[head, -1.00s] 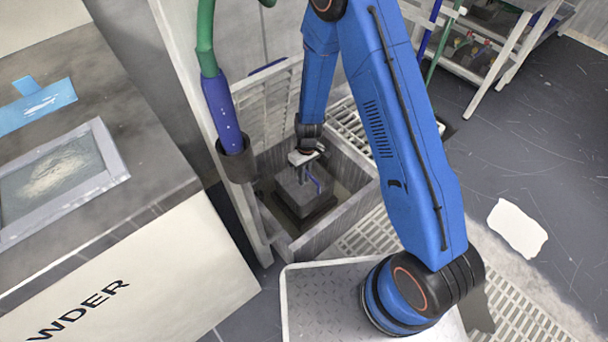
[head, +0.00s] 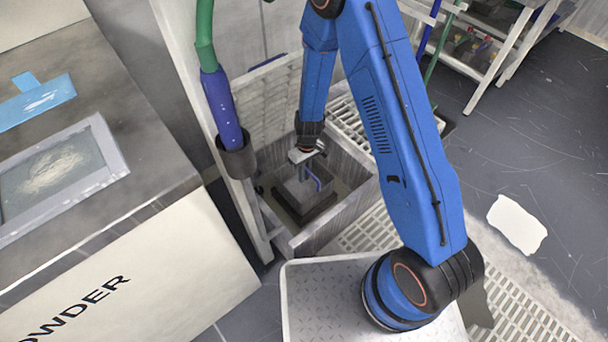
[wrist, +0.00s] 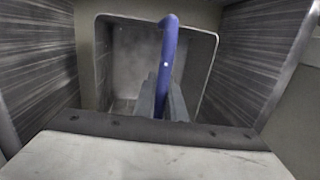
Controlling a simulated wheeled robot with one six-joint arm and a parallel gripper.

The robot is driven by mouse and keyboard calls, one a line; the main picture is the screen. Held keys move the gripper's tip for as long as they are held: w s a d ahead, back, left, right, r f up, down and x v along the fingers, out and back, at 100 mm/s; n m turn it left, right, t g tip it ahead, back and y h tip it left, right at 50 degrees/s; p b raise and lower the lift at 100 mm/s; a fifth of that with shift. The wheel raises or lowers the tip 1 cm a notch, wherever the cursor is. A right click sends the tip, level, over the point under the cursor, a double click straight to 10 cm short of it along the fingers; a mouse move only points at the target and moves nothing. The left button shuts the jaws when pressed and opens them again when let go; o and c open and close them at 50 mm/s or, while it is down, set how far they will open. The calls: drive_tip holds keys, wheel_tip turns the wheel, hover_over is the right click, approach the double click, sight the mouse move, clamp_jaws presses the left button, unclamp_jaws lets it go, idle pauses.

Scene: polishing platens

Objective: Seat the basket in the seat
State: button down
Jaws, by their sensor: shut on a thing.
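The basket (head: 296,190) is a grey open box with a blue handle (head: 313,179), low inside a grey-walled pit. My gripper (head: 304,170) is over it and shut on the handle. In the wrist view the handle (wrist: 168,60) stands between the fingers of my gripper (wrist: 162,105), and the basket's rim (wrist: 214,60) shows around them. The seat (head: 300,215) shows as a dark square frame around the basket's lower part. Whether the basket rests fully down in it, I cannot tell.
The pit's walls (head: 345,205) stand close around the basket. A post with a dark cup and a blue-and-green hose (head: 222,110) is at its left. A white cabinet marked "OWDER" (head: 130,270) is at lower left.

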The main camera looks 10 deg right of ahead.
hover_over(304, 192)
drive_tip(key=shift+w+f, duration=0.1)
drive_tip(key=shift+f, duration=2.95)
idle(0.8)
drive_tip(key=c, duration=1.7)
unclamp_jaws()
drive_tip(key=shift+c, duration=0.2)
drive_tip(key=shift+r, duration=0.1)
wheel_tip(304, 192, up, 17)
drive_tip(key=w+d, duration=0.1)
drive_tip(key=w, duration=0.1)
drive_tip(key=shift+w+d, duration=0.15)
drive_tip(key=shift+w, duration=0.1)
